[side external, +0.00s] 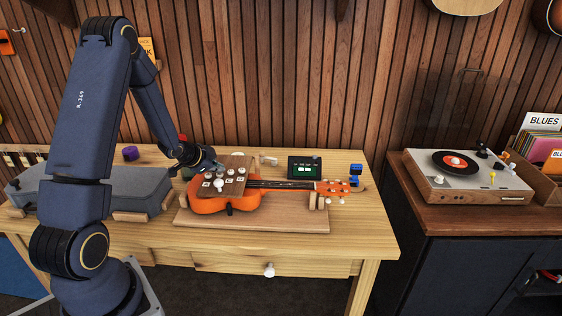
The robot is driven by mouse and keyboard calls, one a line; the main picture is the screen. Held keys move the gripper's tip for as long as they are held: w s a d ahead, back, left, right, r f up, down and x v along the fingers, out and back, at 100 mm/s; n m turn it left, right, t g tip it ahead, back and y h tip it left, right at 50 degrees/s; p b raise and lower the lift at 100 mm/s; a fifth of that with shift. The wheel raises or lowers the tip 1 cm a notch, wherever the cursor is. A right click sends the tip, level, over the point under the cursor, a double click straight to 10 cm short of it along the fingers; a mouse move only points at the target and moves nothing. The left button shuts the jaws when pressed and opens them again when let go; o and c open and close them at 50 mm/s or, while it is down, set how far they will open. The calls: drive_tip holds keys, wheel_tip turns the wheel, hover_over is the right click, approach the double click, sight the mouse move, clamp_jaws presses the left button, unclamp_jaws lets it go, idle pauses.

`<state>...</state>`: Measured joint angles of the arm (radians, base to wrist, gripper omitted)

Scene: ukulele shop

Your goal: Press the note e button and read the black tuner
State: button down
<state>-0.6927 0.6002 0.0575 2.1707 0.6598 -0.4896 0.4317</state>
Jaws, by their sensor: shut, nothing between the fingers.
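A wooden board with several round pale buttons (231,175) sits over the body of an orange ukulele (210,206). Small white labels lie among the buttons, but their letters are too small to read for certain. My gripper (212,169) is shut and empty at the board's upper left, close to the buttons. I cannot tell whether it touches one. A black tuner (304,167) with a green face and small pale marks stands behind the ukulele's neck. Its reading is too small to make out.
The ukulele rests on a wooden base board (290,223) on the workbench (365,222). A grey case (145,190) lies to the left. A small blue object (355,171) is by the headstock. A record player (465,175) stands on a separate cabinet at right.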

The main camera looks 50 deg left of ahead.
sight(219, 175)
idle(0.6)
drive_tip(key=shift+r, duration=0.85)
drive_tip(key=shift+r, duration=2.5)
